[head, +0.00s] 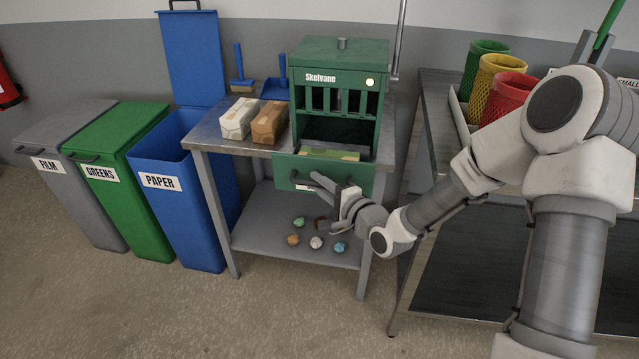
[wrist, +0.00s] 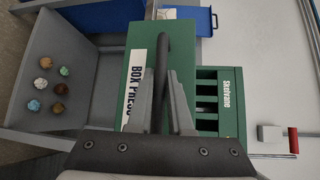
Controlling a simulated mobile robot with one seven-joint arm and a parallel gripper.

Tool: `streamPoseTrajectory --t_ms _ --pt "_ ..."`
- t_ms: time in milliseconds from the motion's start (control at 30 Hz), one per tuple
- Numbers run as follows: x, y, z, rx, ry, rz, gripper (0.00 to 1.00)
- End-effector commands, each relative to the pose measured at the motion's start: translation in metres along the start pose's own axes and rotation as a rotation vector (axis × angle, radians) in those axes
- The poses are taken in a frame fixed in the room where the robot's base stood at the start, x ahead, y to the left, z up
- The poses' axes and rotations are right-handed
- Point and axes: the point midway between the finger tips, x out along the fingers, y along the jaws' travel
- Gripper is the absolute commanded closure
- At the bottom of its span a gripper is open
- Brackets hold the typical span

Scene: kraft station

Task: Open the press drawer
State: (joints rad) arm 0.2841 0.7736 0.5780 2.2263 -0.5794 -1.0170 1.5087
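The green press (head: 340,95), marked Skelvane, stands on a metal table. Its drawer (head: 350,178) sticks out partway at the bottom front, and a strip of its inside with something yellow-green shows above the front. In the wrist view the drawer front (wrist: 190,60) carries a white BOX PRESS label and a dark bar handle (wrist: 161,70). My gripper (head: 322,184) is at the drawer front in the head view. In the wrist view its fingers (wrist: 162,100) lie on both sides of the handle and look closed on it. The gripper partly hides the handle in the head view.
Two wrapped blocks (head: 254,120) lie left of the press. Several crumpled balls (head: 316,242) lie on the lower shelf (head: 265,215). The blue PAPER bin (head: 190,200) stands open at left. A second table (head: 430,140) with coloured baskets stands at right.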

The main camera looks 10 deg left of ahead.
Motion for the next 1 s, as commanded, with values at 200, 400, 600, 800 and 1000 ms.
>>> streamPoseTrajectory --t_ms 200,400,600,800,1000 --pt "0.0 0.0 0.0 0.0 0.001 0.0 0.53" --pt "0.0 0.0 0.0 0.0 0.0 0.0 0.53" --pt "-0.015 -0.001 -0.001 -0.001 0.001 0.002 0.53" --pt "-0.058 -0.002 -0.001 0.001 0.004 0.002 0.53" --pt "-0.108 -0.002 -0.002 0.001 0.006 0.002 0.53"
